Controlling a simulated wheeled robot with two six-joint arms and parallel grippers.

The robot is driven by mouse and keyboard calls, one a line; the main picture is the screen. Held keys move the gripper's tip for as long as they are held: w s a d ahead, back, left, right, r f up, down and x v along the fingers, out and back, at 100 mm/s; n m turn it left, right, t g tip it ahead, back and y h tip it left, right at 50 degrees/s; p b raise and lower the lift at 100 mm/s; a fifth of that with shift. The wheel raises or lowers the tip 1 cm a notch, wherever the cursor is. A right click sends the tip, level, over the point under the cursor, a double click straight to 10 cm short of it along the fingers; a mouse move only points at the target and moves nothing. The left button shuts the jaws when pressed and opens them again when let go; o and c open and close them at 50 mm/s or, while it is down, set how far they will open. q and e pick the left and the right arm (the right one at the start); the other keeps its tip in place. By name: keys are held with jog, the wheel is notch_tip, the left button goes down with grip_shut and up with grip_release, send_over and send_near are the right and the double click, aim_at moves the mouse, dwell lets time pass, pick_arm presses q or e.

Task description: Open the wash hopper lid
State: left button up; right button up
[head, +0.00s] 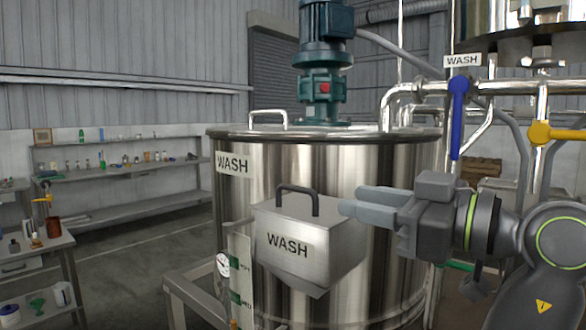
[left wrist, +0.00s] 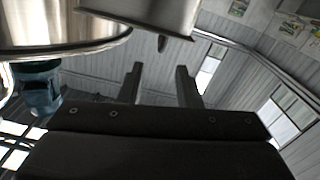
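The wash hopper (head: 308,248) is a metal box labelled WASH on the front of the steel wash tank (head: 375,165). Its sloping lid (head: 330,228) looks shut. A dark arched handle (head: 297,189) stands up from the lid. My left gripper (head: 348,199) is just right of the handle, its fingers pointing left towards it, apart from it as far as I can tell. In the left wrist view the two fingers (left wrist: 158,82) are spread with nothing between them. A metal body at the top of that view seems to be the hopper (left wrist: 150,12). My right gripper is not in view.
A blue valve handle (head: 458,115) and a yellow one (head: 555,132) sit on pipes at the right. A teal motor (head: 325,60) stands on the tank top. A gauge (head: 223,264) is at the tank's lower left. The floor (head: 140,255) left of the tank is clear.

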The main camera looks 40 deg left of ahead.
aim_at(281, 186)
pick_arm(q)
jog(key=a+p, duration=0.2)
jog(key=a, duration=0.1)
jog(key=a+p, duration=0.2)
jog(key=a, duration=0.2)
jog(key=a+p, duration=0.2)
jog(key=a, duration=0.2)
jog(key=shift+w+r+p, duration=0.1)
jog(key=shift+w+p, duration=0.25)
jog(key=shift+w, duration=0.05)
jog(key=shift+a, duration=0.6)
grip_shut()
